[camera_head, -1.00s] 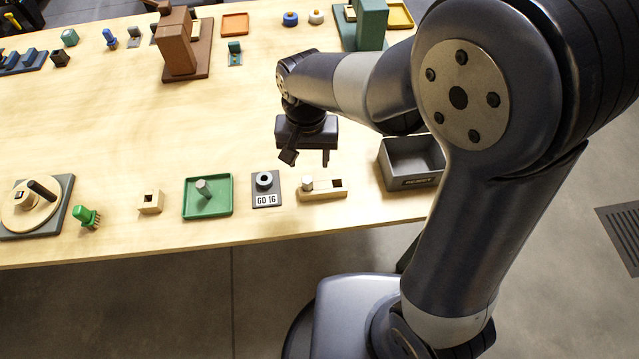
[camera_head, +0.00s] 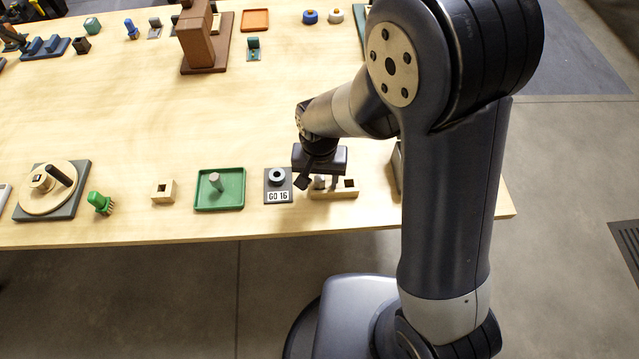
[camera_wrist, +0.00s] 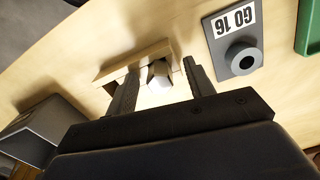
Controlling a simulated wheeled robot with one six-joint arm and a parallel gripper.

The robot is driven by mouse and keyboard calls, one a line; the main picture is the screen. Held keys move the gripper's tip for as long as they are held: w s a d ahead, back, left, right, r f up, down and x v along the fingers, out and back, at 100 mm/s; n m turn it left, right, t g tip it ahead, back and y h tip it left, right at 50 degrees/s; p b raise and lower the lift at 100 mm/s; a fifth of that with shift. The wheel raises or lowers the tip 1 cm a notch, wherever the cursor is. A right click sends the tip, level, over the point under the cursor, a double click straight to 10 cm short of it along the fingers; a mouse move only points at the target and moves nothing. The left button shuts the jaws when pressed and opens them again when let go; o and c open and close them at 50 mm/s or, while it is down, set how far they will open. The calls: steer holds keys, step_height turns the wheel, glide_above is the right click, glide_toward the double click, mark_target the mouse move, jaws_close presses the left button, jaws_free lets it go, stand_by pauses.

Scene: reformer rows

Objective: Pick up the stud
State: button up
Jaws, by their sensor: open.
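The stud (camera_head: 320,183) is a short pale peg standing at the left end of a small wooden block (camera_head: 335,194) near the table's front edge. The block has a square dark hole to the right of the stud. My gripper (camera_head: 318,181) is open, pointing down over the block. In the wrist view the stud (camera_wrist: 159,84) shows between the two spread fingers of my gripper (camera_wrist: 161,78), with gaps at both sides. The wooden block (camera_wrist: 128,62) lies just beyond the fingertips and is partly hidden by them.
A dark GO 16 plate with a round ring (camera_head: 278,177) sits close to the left of my gripper. Left of it is a green tray (camera_head: 238,203) with a grey peg. A grey bin (camera_wrist: 28,135) stands on the block's other side, mostly hidden by my arm in the head view.

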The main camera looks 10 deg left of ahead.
steer(key=shift+c, duration=0.4)
jaws_close()
steer(key=shift+r, duration=0.1)
